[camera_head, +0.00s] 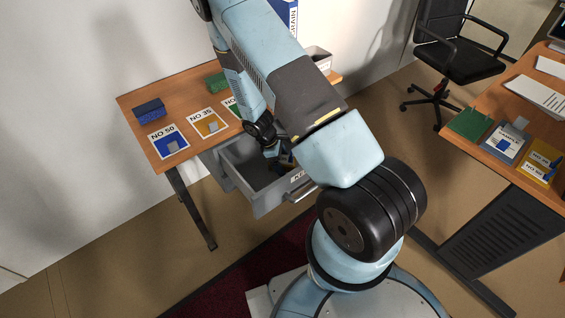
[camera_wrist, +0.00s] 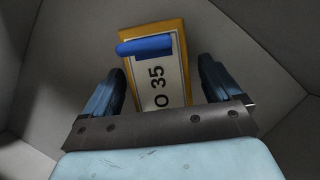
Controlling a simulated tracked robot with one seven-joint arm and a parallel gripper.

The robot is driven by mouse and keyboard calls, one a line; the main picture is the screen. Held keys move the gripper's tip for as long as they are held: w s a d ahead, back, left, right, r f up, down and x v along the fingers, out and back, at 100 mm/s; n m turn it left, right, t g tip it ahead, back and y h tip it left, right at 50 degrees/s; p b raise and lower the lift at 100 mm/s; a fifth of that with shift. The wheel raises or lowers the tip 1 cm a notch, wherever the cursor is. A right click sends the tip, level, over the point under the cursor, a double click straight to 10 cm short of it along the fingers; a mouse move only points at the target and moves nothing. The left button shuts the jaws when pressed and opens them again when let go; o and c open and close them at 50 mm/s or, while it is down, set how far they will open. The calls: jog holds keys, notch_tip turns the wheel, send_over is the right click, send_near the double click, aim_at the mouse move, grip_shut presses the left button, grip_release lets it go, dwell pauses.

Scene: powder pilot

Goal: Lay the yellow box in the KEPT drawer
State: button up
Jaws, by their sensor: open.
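The KEPT drawer (camera_head: 246,172) stands pulled out under the wooden table; its front label is partly covered by my arm. My gripper (camera_head: 277,155) points down into the drawer. In the wrist view, the yellow box (camera_wrist: 182,36) has a pale face reading 35 and a blue strip across it. It lies between grey walls that look like the drawer's inside. My gripper (camera_wrist: 161,68) is open, with one dark blue finger on each side of the box and gaps showing. The box cannot be made out in the head view.
The wooden table (camera_head: 135,102) carries a blue box (camera_head: 149,108), a green box (camera_head: 216,81) and several numbered cards, one a yellow NO 35 card (camera_head: 208,123). A second desk (camera_head: 493,146) with coloured folders and an office chair (camera_head: 456,62) stand right. Drawer walls surround my gripper closely.

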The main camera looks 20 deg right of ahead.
jog(key=v, duration=1.2)
jog(key=s+d+r+m+t+y, duration=0.1)
jog(key=s+r+m+t, duration=0.15)
jog(key=r, duration=1.15)
jog(key=s+d+r+m+t+y, duration=0.15)
jog(key=r+m, duration=0.25)
jog(key=r, duration=1.1)
jog(key=s+r+m+t+y, duration=0.1)
jog(key=s+r+m+t, duration=0.2)
jog(key=s+r, duration=1.4)
jog(key=shift+s+m+t, duration=0.3)
jog(key=shift+s+m, duration=1.25)
jog(key=shift+s, duration=0.1)
jog(key=shift+d+y, duration=0.1)
jog(key=shift+y, duration=0.15)
